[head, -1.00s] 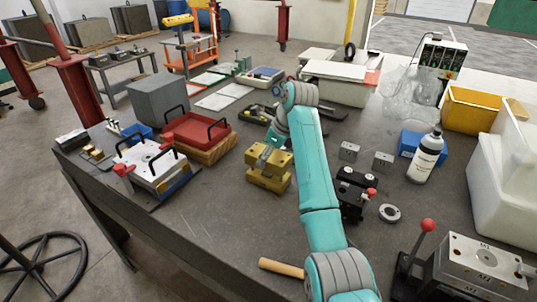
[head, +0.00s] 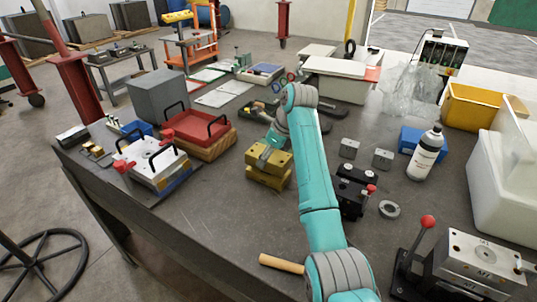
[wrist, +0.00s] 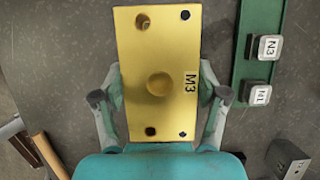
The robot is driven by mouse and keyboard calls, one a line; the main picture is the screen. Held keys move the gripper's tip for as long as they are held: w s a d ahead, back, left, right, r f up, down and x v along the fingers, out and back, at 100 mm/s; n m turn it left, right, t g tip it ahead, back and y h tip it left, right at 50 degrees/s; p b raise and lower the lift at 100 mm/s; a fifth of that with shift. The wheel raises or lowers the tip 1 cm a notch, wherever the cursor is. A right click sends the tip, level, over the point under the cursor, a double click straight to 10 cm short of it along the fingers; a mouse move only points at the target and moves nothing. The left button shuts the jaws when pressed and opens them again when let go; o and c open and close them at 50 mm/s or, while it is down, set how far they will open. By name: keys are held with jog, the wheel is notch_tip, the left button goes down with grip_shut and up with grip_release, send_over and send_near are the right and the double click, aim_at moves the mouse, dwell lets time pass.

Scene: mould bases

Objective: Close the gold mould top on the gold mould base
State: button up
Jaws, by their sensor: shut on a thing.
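The gold mould top (head: 270,156) is a flat gold block, seen in the head view over the gold mould base (head: 266,179). A dark line shows between them, and I cannot tell whether they touch fully. In the wrist view the gold mould top (wrist: 158,50) fills the middle, with a round recess, corner holes and the mark M3. It hides the base there. My gripper (wrist: 160,97) is shut on its two long sides, one finger at each side. In the head view the fingers are mostly hidden behind my arm and the block.
A red tray (head: 197,127) on a wooden block and a white mould plate with black handles (head: 150,158) stand to the left. Small grey blocks (head: 349,148) and a white bottle (head: 425,155) stand to the right. A wooden handle (head: 281,264) lies near the front edge.

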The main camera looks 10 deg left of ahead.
jog(key=shift+f, duration=0.55)
dwell(0.4)
jog(key=o, duration=1.7)
jog(key=shift+c, duration=0.2)
jog(key=shift+o, duration=1)
jog(key=shift+f, duration=0.1)
